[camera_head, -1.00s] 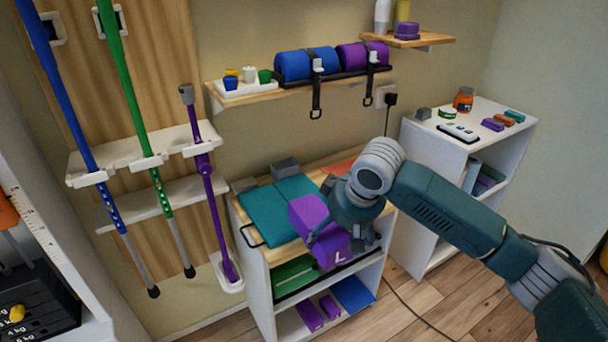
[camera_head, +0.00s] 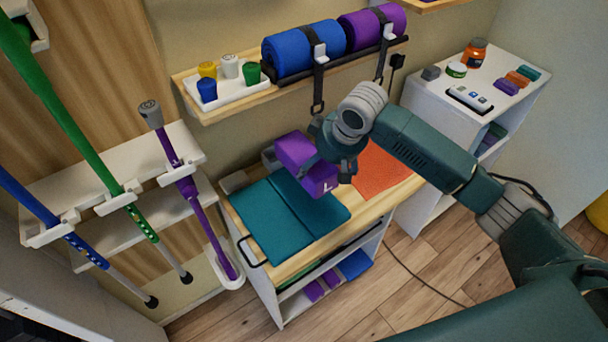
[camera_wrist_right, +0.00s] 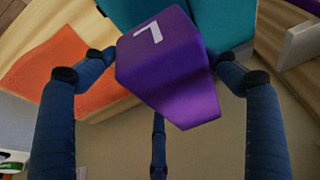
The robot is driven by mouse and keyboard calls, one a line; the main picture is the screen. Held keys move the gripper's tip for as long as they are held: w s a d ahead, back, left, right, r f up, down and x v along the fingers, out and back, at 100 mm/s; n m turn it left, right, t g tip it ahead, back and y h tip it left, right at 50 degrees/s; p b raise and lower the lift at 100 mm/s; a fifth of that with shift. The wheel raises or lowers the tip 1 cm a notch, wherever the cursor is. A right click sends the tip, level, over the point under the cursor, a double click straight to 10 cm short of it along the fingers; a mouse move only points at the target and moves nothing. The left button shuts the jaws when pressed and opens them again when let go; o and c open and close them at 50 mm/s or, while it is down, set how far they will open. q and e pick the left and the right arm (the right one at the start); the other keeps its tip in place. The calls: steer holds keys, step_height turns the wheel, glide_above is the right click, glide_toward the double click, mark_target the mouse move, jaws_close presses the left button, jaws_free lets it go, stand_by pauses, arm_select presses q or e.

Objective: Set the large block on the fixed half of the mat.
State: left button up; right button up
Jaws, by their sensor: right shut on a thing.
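The large block is purple with a white L (camera_head: 296,150). My right gripper (camera_head: 335,158) is shut on it and holds it over the rear right part of the teal mat (camera_head: 265,225), apparently above the surface. The mat lies on the wooden cart top, in two halves with a seam between them. In the right wrist view the block (camera_wrist_right: 165,75) sits between the dark blue fingers, with the teal mat (camera_wrist_right: 220,22) beyond it. The gap under the block is hidden. My left gripper is not in view.
An orange sheet (camera_head: 385,180) lies right of the block on the cart top. A wall shelf (camera_head: 225,105) with cups and rolls is above the cart's rear. A black rail (camera_head: 255,252) edges the cart's left side.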

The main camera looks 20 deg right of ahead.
mark_target(333, 177)
steer(key=f, duration=0.3)
steer(key=f+p, duration=0.1)
steer(key=f, duration=0.2)
steer(key=s+f, duration=0.1)
steer(key=f, duration=0.2)
steer(key=shift+f, duration=0.1)
steer(key=o, duration=1.2)
steer(key=shift+f, duration=0.1)
steer(key=shift+c, duration=0.2)
steer(key=v, duration=1.2)
steer(key=shift+r+b, duration=0.2)
steer(key=shift+b, duration=0.15)
